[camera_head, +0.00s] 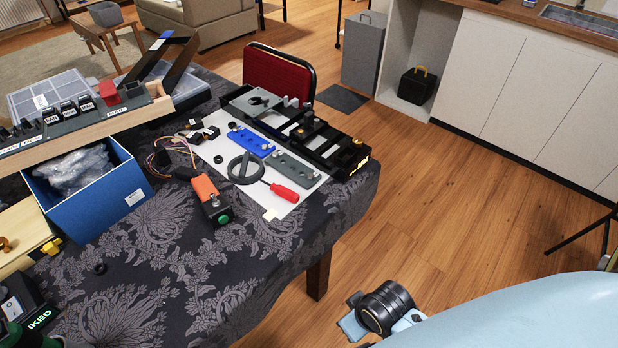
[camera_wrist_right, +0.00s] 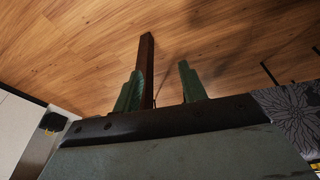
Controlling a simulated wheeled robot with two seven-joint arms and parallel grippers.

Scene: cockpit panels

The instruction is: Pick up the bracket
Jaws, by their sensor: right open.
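Two flat pieces with holes, a blue bracket-like plate (camera_head: 251,141) and a grey bracket-like plate (camera_head: 291,169), lie on a white sheet (camera_head: 262,202) on the cloth-covered table. I cannot tell which piece is the bracket. My right gripper (camera_wrist_right: 160,90) shows in the right wrist view, its two green fingers apart with nothing held between them. The wooden table leg (camera_wrist_right: 147,65) stands behind the fingers, and floor fills most of that view. The right gripper's fingers do not show in the head view.
A black fixture (camera_head: 318,140), a red screwdriver (camera_head: 285,192), a round grey handle (camera_head: 243,168) and an orange-black switch box (camera_head: 210,197) lie near the plates. A blue box (camera_head: 95,205) and a wooden rack (camera_head: 100,116) stand at left. The front cloth is mostly clear.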

